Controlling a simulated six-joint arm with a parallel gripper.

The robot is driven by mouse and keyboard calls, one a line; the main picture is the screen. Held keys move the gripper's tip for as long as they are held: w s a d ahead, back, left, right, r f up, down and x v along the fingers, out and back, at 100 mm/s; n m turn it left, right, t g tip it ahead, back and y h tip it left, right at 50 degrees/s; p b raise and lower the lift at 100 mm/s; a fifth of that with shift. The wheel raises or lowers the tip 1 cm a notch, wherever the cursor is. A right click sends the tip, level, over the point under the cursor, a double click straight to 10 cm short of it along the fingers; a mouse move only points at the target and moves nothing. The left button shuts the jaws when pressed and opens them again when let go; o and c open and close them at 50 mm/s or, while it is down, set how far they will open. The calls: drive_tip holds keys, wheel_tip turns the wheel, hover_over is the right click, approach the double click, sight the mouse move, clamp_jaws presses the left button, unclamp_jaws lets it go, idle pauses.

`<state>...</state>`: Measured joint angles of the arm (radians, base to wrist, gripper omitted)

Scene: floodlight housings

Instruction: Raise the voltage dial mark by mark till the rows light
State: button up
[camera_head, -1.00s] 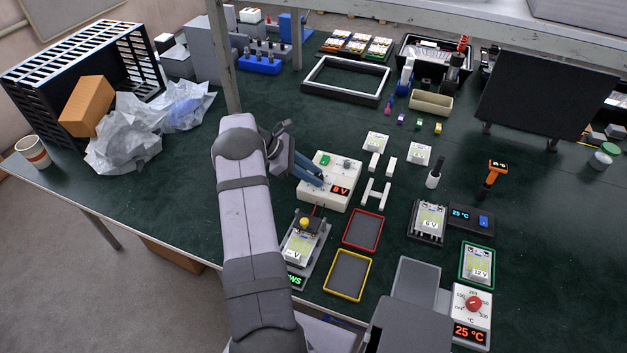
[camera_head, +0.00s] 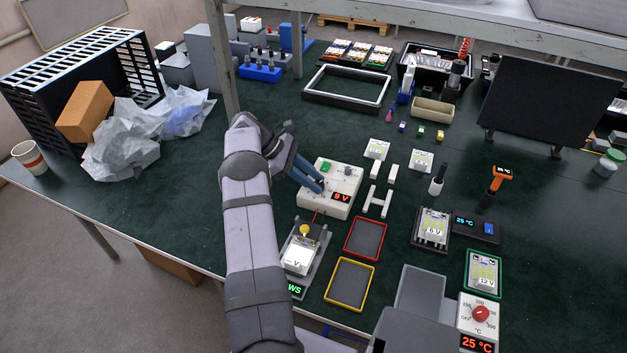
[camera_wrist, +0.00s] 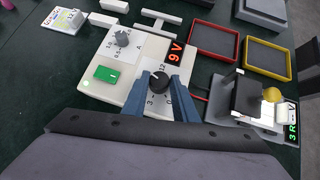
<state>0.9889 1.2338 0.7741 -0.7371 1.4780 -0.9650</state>
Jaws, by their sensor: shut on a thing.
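The white power supply (camera_head: 340,201) stands on the green bench, and its red display (camera_head: 341,197) reads 9 V. It also shows in the wrist view (camera_wrist: 100,62). My gripper (camera_head: 321,188) is shut on the black voltage dial (camera_wrist: 159,82), with one blue finger on each side. The fingers hide part of the dial's scale. A floodlight housing (camera_head: 297,260) sits in a test stand (camera_head: 318,262) with a yellow knob, right of my arm.
A second, grey knob (camera_wrist: 121,39) and a green switch (camera_wrist: 106,73) are on the supply. A red-edged tray (camera_head: 365,240) and a yellow-edged tray (camera_head: 350,284) lie near the stand, both empty. More housings, such as the 6 V one (camera_head: 432,226), stand to the right.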

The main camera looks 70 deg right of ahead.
drive_tip(key=o, duration=1)
drive_tip(key=shift+o, duration=0.2)
drive_tip(key=shift+r, duration=0.1)
drive_tip(key=b+v, duration=0.1)
drive_tip(key=v, duration=0.3)
drive_tip(key=shift+w+r, duration=0.15)
drive_tip(key=shift+w, duration=0.2)
drive_tip(key=shift+v, duration=1.2)
